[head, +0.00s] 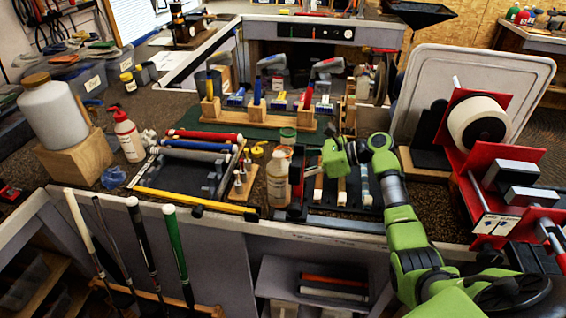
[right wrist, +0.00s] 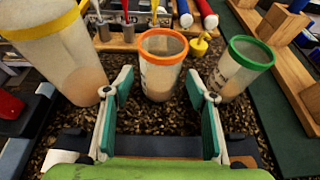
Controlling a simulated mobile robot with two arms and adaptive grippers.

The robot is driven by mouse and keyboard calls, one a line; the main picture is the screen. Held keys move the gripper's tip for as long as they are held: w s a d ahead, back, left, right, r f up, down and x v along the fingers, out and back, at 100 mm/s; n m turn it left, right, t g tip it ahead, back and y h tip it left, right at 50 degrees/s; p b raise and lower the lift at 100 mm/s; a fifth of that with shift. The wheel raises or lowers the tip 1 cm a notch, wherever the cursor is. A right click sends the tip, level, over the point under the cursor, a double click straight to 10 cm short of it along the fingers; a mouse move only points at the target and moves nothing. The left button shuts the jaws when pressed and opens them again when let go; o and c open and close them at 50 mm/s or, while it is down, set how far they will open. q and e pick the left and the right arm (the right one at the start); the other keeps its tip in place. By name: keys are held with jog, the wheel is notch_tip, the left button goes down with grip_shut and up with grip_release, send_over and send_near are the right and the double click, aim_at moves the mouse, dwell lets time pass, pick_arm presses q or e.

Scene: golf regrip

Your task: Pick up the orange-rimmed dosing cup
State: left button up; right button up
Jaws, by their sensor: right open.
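The orange-rimmed dosing cup (right wrist: 162,66) stands upright in the middle of the right wrist view, clear-walled with a tan lower part. My right gripper (right wrist: 160,88) is open, with its teal fingers either side of the line to the cup. The cup is just beyond the fingertips and apart from them. A green-rimmed cup (right wrist: 240,68) stands to its right, and a larger yellow-rimmed container (right wrist: 58,52) to its left. In the head view my right arm reaches in from the right, its hand low over the bench. My left gripper is not in view.
A white bottle with a tan lower part (head: 278,180) stands near the bench front in the head view. A wooden rack (head: 250,120) stands behind the cups. A small yellow item (right wrist: 199,46) lies between the orange and green cups. Red machinery (head: 505,155) stands at the right.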

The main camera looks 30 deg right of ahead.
jog(key=c, duration=1.2)
notch_tip(320, 180, up, 10)
jog(key=shift+b, duration=0.4)
jog(key=shift+a+r, duration=0.1)
